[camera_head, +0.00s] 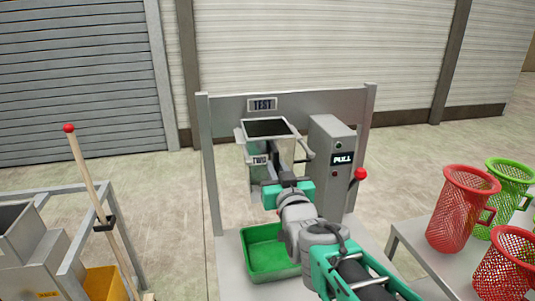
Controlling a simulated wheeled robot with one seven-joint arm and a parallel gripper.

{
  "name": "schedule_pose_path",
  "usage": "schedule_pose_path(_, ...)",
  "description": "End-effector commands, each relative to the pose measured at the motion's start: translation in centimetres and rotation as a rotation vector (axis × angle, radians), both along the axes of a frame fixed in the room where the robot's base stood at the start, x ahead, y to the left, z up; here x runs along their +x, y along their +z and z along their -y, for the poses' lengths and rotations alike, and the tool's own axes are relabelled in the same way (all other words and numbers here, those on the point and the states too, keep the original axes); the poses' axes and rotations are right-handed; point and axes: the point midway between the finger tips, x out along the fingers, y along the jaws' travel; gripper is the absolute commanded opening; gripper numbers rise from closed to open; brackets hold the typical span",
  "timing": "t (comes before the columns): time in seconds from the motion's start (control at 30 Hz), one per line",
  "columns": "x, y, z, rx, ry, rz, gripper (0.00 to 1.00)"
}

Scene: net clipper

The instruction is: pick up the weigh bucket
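The weigh bucket appears to be the grey metal open-topped bucket (283,152) on the grey frame under the TEST sign, with a label on its front left. Its opening is dark inside. My gripper (284,183) is at the lower front of the bucket, overlapping it in this view. Its dark fingers are small and partly hidden by my green and grey wrist. I cannot tell whether they are open or shut, or whether they touch the bucket. The lower right part of the bucket is hidden behind my gripper.
A green tray (262,266) sits below the bucket. A grey box (330,137) marked PULL, with a red-knobbed lever (360,174), stands close on the right. Red mesh baskets (455,215) and a green one (512,179) stand on a right-hand table. A wooden pole (88,175) leans at left.

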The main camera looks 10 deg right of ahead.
Motion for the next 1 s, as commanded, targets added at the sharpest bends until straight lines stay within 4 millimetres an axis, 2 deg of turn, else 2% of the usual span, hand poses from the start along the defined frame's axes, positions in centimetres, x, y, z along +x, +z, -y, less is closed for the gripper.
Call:
schedule_pose_path(0.03,-0.01,0.03,0.00,0.000,0.000,0.000,0.13)
schedule_pose_path(0.2,-0.01,0.03,0.00,0.000,0.000,0.000,0.00)
schedule_pose_path(1.0,-0.01,0.01,0.00,0.000,0.000,0.000,0.00)
